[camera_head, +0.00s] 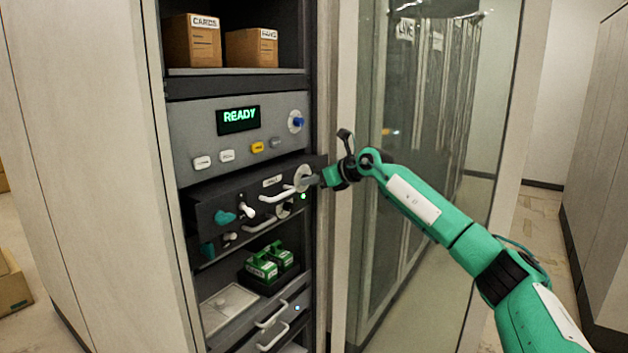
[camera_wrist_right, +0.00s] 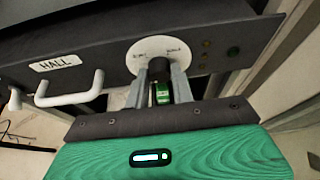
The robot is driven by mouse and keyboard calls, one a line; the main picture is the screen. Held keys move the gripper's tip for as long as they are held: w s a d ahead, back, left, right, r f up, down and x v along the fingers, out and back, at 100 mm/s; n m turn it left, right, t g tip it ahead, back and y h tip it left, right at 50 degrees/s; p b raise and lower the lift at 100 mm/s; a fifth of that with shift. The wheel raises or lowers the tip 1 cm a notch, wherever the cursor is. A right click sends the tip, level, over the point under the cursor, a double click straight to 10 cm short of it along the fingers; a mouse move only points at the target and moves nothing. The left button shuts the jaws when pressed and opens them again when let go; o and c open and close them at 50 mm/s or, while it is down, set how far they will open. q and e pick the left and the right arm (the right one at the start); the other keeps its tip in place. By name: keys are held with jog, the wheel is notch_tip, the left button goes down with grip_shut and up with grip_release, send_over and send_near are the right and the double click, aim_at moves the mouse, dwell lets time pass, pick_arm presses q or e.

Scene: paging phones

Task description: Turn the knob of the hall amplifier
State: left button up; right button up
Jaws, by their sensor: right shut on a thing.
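The hall amplifier (camera_head: 235,199) is a dark panel in the rack, with a white handle and a label that reads HALL in the right wrist view (camera_wrist_right: 57,63). Its round white dial plate (camera_head: 303,173) sits at the panel's right end and also shows in the wrist view (camera_wrist_right: 146,48). The dark knob (camera_wrist_right: 159,68) stands out from the plate. My right gripper (camera_wrist_right: 158,80) has one finger on each side of the knob and is shut on it. In the head view the gripper (camera_head: 314,181) hides the knob. My left gripper is not in view.
Above is a grey panel (camera_head: 188,125) with a READY screen, buttons and a blue knob (camera_head: 298,122). Below are another handle, green packs (camera_head: 262,268) and drawers. A glass door (camera_head: 385,230) stands open close by on the right. Boxes (camera_head: 190,45) sit on the top shelf.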

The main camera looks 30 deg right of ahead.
jog(key=shift+f, duration=0.1)
jog(key=o, duration=1)
jog(key=b+v, duration=0.4)
jog(key=v, duration=0.9)
jog(key=shift+s, duration=0.25)
jog(key=shift+d, duration=0.2)
